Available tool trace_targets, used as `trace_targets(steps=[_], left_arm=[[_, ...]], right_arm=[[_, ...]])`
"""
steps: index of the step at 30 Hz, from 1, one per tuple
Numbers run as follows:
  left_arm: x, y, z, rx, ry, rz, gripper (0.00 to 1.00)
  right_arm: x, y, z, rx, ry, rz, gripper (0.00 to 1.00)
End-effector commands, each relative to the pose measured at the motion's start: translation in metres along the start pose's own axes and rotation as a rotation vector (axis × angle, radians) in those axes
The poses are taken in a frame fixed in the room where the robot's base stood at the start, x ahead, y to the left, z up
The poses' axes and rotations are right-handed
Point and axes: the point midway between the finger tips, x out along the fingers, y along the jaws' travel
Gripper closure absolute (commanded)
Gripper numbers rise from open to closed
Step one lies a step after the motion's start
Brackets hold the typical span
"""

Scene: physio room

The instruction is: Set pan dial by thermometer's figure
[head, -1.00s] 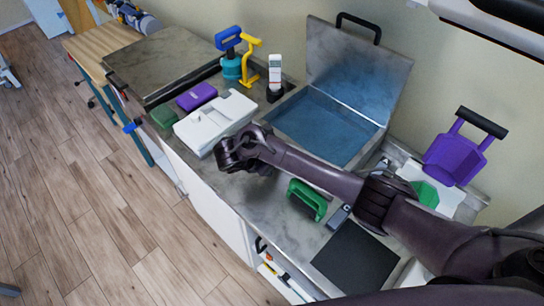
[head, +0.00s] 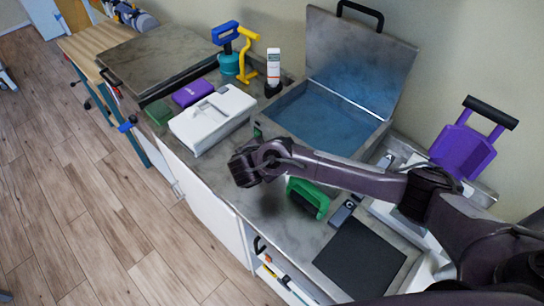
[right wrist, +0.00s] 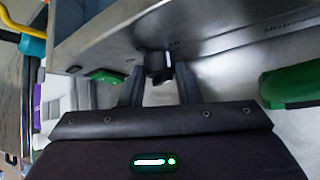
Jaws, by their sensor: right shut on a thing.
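The pan is an open metal basin (head: 318,118) with blue liquid and a raised lid (head: 360,60), on the worktop. In the right wrist view its front wall (right wrist: 215,35) crosses the top, with a small black dial (right wrist: 158,66) on it. My right gripper (right wrist: 158,88) is shut on this dial, one finger on each side. Its fingers are hidden in the head view behind my arm's wrist. The thermometer (head: 273,66), white with a small display, stands upright in a black holder behind the basin's left side; its figure is too small to read. My left gripper is not in view.
A white box (head: 212,118), a purple block (head: 193,93) and blue and yellow tools (head: 230,45) stand to the left. A green-handled item (head: 308,198) lies in front of the basin; a dark mat (head: 360,258) is at front right. A purple holder (head: 463,150) stands at right.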

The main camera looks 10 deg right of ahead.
Motion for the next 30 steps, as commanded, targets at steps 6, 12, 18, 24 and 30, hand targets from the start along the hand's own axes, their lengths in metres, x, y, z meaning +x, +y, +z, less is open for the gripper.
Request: trace_targets(steps=[6,12,18,24,30], left_arm=[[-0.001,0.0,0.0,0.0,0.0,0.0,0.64],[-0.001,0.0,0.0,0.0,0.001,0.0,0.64],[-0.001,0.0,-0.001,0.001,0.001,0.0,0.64],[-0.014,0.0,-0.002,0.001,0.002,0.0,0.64],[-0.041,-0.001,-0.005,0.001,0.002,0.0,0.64]], right_arm=[[-0.001,0.0,0.0,0.002,0.001,-0.001,0.93],[-0.001,0.0,0.0,0.0,0.001,-0.001,0.49],[0.0,0.0,0.0,-0.001,0.0,-0.002,0.49],[-0.013,0.002,0.002,-0.003,0.001,-0.001,0.49],[-0.046,0.003,0.004,-0.001,0.003,-0.002,0.49]])
